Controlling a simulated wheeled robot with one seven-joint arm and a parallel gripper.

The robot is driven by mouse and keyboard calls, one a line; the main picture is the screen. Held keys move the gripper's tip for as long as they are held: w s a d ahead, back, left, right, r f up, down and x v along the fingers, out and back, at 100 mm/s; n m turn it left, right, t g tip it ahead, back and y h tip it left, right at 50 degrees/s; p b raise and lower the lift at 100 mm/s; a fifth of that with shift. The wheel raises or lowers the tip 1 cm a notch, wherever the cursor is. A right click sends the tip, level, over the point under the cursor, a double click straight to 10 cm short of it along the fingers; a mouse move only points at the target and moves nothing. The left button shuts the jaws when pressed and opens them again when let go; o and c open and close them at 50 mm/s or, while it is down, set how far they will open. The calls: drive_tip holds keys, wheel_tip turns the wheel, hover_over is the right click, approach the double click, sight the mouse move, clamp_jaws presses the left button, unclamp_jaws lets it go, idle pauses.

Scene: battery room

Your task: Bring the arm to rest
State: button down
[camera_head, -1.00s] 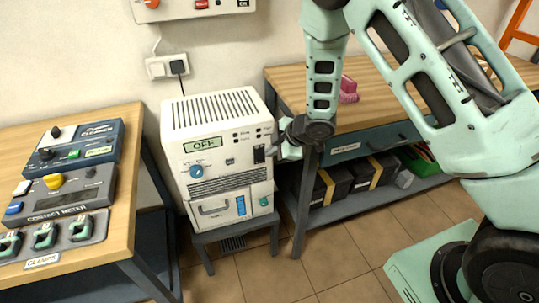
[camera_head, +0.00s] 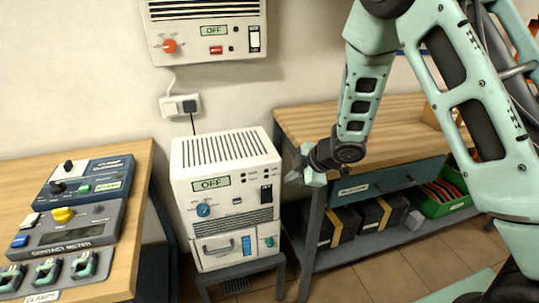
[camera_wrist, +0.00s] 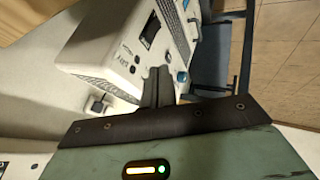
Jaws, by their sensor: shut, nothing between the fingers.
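My arm reaches down from the upper right in the head view. My gripper (camera_head: 302,172) is at its lower end, in front of the bench's near left corner and just right of the white floor unit (camera_head: 222,165). A narrow gap shows between them in the picture. In the wrist view the two dark fingers (camera_wrist: 157,86) are together with nothing between them. The white unit (camera_wrist: 115,50) lies beyond them, seen sideways. The unit's display reads OFF, and it stands on a low grey stand.
A wall unit (camera_head: 205,28), also reading OFF, hangs above a wall socket (camera_head: 181,106). The left table (camera_head: 120,245) holds a contact meter (camera_head: 70,230) and clamps (camera_head: 47,270). The right bench (camera_head: 300,118) has dark boxes and a green crate (camera_head: 440,203) on its lower shelf.

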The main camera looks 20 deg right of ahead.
drive_tip(key=s+a+r+m+g+h+p, duration=0.1)
drive_tip(key=s+a+r+m+h, duration=0.2)
drive_tip(key=s+a+r+m, duration=0.55)
drive_tip(key=s+r+g, duration=0.2)
drive_tip(key=s+r, duration=0.1)
drive_tip(key=s, duration=0.8)
drive_tip(key=s+a+r+g+h+p, duration=0.1)
drive_tip(key=s+r+g, duration=0.2)
drive_tip(key=s, duration=0.9)
drive_tip(key=shift+s+r, duration=0.3)
drive_tip(key=shift+r, duration=0.25)
drive_tip(key=shift+m, duration=0.25)
